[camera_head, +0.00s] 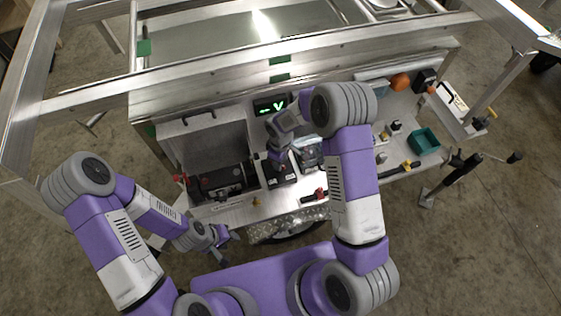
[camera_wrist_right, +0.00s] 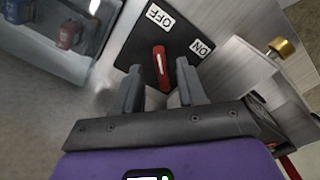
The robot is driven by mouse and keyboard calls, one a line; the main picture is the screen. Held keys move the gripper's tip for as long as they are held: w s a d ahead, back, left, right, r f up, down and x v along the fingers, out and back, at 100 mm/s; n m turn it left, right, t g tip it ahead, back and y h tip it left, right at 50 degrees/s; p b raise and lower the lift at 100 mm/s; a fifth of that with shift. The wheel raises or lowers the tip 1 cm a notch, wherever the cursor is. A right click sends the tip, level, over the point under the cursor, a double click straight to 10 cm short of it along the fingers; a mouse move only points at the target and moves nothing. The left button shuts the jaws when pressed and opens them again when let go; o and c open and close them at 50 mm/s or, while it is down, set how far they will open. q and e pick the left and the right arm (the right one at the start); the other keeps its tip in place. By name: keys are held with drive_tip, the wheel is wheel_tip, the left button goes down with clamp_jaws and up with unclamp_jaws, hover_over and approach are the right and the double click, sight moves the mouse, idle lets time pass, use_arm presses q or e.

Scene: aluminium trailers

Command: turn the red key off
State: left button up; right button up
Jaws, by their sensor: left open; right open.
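The red key (camera_wrist_right: 161,70) sits on a black plate (camera_wrist_right: 133,48) with a white OFF label (camera_wrist_right: 160,15) above it and a white ON label (camera_wrist_right: 202,48) to its upper right. The key's long axis runs nearly upright in the right wrist view, its upper end toward the OFF label. My right gripper (camera_wrist_right: 160,78) is open, one finger on either side of the key; I cannot tell whether they touch it. In the head view the black box (camera_head: 282,180) shows below my right gripper (camera_head: 276,157), and the key is hidden. My left gripper (camera_head: 224,244) is open and empty, low in front of the trailer.
A clear-covered case (camera_wrist_right: 58,30) with red and blue parts is left of the plate. A brass knob (camera_wrist_right: 281,47) sticks out at right. In the head view, a display (camera_head: 271,106) stands behind the box, an open bay (camera_head: 213,150) lies left, and a teal bin (camera_head: 424,141) right.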

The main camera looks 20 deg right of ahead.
wheel_tip(320, 180, up, 6)
drive_tip(key=shift+f+p, duration=0.15)
drive_tip(key=shift+p, duration=0.2)
use_arm(q)
drive_tip(key=shift+r, duration=0.4)
